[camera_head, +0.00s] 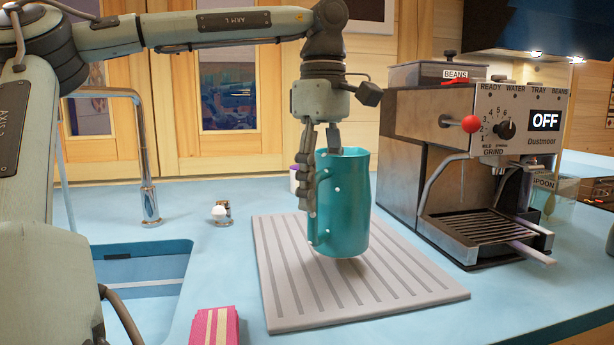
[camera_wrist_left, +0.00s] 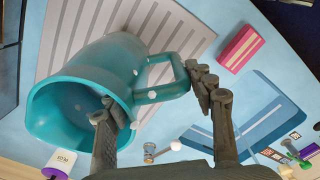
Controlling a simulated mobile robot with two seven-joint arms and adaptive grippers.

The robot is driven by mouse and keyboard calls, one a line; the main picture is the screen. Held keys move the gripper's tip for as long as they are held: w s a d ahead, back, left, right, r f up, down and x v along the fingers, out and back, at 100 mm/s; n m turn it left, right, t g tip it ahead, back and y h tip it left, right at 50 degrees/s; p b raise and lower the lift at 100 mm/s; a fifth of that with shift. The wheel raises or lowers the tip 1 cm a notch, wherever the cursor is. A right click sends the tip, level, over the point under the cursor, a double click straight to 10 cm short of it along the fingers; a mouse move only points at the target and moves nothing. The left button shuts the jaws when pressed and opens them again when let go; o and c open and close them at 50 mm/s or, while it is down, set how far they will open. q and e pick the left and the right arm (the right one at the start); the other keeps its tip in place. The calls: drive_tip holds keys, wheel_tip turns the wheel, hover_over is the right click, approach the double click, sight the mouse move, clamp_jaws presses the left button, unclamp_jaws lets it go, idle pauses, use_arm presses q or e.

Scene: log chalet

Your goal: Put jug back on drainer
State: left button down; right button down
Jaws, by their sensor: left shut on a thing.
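The teal jug (camera_head: 345,205) is upright over the middle of the pale grooved drainer (camera_head: 430,296), its base at or just above the surface; I cannot tell whether it touches. My left gripper (camera_head: 321,180) comes down from above and is shut on the jug at its handle side. In the left wrist view the jug (camera_wrist_left: 85,75) shows its open mouth. There, one finger of the gripper (camera_wrist_left: 158,98) reaches inside the rim and the other lies against the outside of the handle. The drainer (camera_wrist_left: 62,32) shows behind the jug. My right gripper is in neither view.
A coffee machine (camera_head: 400,135) stands right of the drainer. The sink (camera_head: 145,270) and tap (camera_head: 148,200) are at left. A pink striped sponge (camera_head: 214,326) lies near the drainer's front left.

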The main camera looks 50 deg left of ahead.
sight(319, 234)
use_arm(q)
drive_tip(key=shift+f, duration=1.8)
drive_tip(key=shift+f, duration=0.1)
drive_tip(key=c, duration=0.6)
unclamp_jaws()
drive_tip(key=shift+f, duration=0.1)
wheel_tip(319, 234, up, 12)
drive_tip(key=shift+r, duration=0.15)
